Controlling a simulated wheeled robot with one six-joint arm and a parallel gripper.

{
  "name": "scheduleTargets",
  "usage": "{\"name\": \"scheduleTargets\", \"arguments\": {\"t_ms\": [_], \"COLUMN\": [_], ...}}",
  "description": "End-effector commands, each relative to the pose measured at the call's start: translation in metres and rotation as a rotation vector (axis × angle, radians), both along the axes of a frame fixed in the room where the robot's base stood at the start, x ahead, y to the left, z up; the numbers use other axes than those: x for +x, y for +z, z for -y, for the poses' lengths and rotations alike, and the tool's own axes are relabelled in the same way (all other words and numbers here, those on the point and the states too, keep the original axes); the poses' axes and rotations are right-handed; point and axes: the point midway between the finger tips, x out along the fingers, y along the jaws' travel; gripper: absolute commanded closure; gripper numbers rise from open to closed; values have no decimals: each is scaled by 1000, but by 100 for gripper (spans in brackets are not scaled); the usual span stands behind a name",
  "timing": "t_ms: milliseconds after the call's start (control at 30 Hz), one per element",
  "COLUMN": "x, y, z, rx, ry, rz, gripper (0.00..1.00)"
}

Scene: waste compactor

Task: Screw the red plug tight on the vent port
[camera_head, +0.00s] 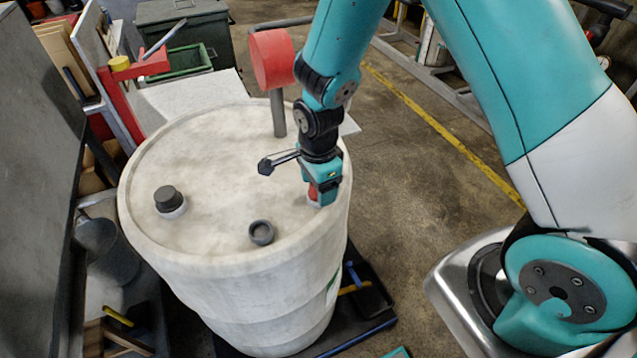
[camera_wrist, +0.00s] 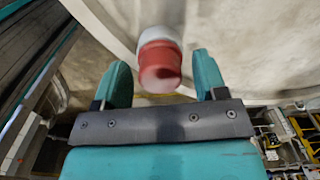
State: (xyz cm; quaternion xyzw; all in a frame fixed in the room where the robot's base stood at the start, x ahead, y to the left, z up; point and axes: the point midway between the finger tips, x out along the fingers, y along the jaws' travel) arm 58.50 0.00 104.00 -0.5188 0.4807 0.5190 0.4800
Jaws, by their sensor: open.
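A white drum (camera_head: 220,190) stands upright in the head view, and its top carries several fittings. The red plug (camera_head: 313,192) shows at the drum top's right edge, partly hidden by my gripper (camera_head: 322,192). In the wrist view the red plug (camera_wrist: 159,68) sits on a pale round port (camera_wrist: 154,35). My gripper (camera_wrist: 158,85) is open, with one teal finger on each side of the plug and gaps between them. I cannot tell how tight the plug sits, and in the head view the port is hidden.
A dark cap (camera_head: 168,198) and a dark ring-shaped fitting (camera_head: 262,232) stand on the drum top. A red disc on a grey post (camera_head: 278,112) rises at its back, close to my arm. A grey panel (camera_head: 38,170) stands at left. Open floor lies to the right.

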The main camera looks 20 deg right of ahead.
Motion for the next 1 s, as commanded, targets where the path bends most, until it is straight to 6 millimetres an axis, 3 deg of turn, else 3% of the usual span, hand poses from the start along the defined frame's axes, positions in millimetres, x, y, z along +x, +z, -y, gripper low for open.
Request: {"name": "scheduleTargets", "arguments": {"t_ms": [167,400,633,833,1000], "x": [0,0,0,0,0], "y": [0,0,0,0,0], "z": [0,0,0,0,0], "rx": [0,0,1,0,0], "ry": [41,365,526,804,917], "rz": [0,0,1,1,1], "gripper": [34,34,34,34,34]}}
